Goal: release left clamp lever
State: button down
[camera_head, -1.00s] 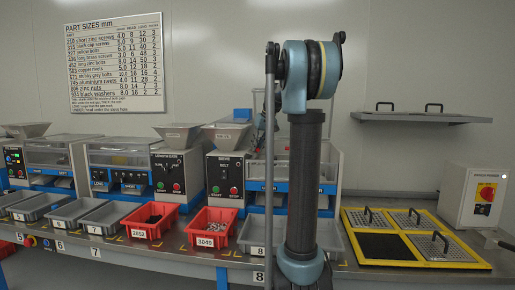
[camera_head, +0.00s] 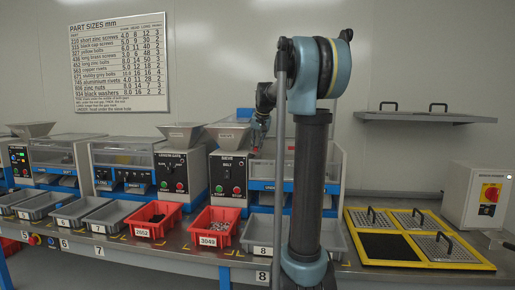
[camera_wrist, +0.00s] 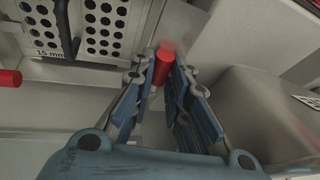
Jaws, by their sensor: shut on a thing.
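A red lever handle (camera_wrist: 163,60) stands between my fingertips in the wrist view, slightly blurred at its top. My gripper (camera_wrist: 162,78) is shut on it, with one blue-padded finger on each side. A second red handle (camera_wrist: 8,78) shows at the left edge of the wrist view, apart from my gripper. In the head view my gripper (camera_head: 260,124) is at the machine right of the sieve unit, partly hidden by my arm. The lever is too small there to tell clearly.
A perforated plate (camera_wrist: 105,25) marked 15 mm lies at the top left of the wrist view. Grey housing walls (camera_wrist: 245,105) are close on the right. In the head view, red bins (camera_head: 213,226) stand on the bench, and a yellow-framed rack (camera_head: 420,262) holds perforated plates with handles.

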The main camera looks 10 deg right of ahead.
jog(key=c, duration=1.6)
grip_release()
jog(key=shift+o, duration=0.2)
jog(key=v, duration=1.2)
